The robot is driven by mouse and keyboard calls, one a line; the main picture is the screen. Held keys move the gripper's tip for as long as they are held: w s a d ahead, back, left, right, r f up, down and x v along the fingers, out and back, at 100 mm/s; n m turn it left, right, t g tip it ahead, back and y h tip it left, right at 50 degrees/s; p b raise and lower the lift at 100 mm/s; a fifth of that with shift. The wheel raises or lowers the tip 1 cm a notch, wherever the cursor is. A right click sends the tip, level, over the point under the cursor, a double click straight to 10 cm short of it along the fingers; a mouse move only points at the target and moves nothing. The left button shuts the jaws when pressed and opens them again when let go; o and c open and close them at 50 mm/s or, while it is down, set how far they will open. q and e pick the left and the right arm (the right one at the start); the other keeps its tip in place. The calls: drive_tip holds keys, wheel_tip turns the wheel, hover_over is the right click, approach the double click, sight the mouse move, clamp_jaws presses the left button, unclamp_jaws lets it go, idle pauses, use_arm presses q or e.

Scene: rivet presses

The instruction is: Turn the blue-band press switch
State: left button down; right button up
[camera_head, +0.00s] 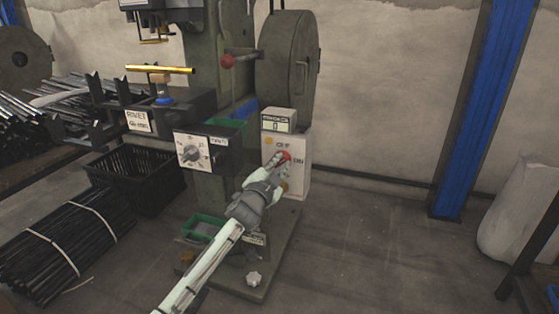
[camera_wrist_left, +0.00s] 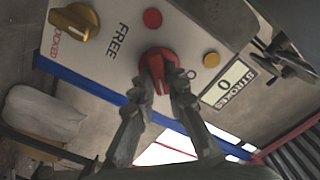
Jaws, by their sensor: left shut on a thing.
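The press (camera_head: 210,40) is a dark green machine, with a blue ring (camera_head: 164,101) under a wooden piece on its work arm. Its pale switch box (camera_head: 299,150) has OFF and ON labels and a red rotary switch (camera_head: 286,156). My left gripper (camera_head: 279,168) reaches the box from below. In the left wrist view its fingers (camera_wrist_left: 163,92) are shut on the red switch (camera_wrist_left: 157,70), one on each side. The switch's tip and part of its lettering are hidden by the fingers. My right gripper is not in view.
Beside the switch are a red button (camera_wrist_left: 152,18), a yellow button (camera_wrist_left: 211,60), a brass FREE/LOCKED knob (camera_wrist_left: 75,21) and a STROKES counter (camera_wrist_left: 229,85) reading 0. A dial box (camera_head: 207,148) sits left of the switch box. Open floor (camera_head: 365,235) lies right.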

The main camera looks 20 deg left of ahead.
use_arm(q)
drive_tip(key=m, duration=0.3)
drive_tip(key=shift+m+p, duration=0.3)
drive_tip(key=shift+m, duration=0.1)
drive_tip(key=m, duration=0.4)
drive_tip(key=shift+d+f, duration=0.1)
drive_tip(key=shift+f, duration=0.05)
drive_tip(key=shift+m+p, duration=0.3)
drive_tip(key=shift+m, duration=0.3)
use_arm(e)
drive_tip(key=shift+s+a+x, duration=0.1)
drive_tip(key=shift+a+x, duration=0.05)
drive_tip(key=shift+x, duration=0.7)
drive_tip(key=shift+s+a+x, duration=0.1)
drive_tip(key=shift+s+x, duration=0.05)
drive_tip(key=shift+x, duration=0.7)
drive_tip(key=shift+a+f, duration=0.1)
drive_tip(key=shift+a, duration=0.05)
use_arm(q)
drive_tip(key=c, duration=1.5)
unclamp_jaws()
drive_tip(key=shift+c, duration=0.2)
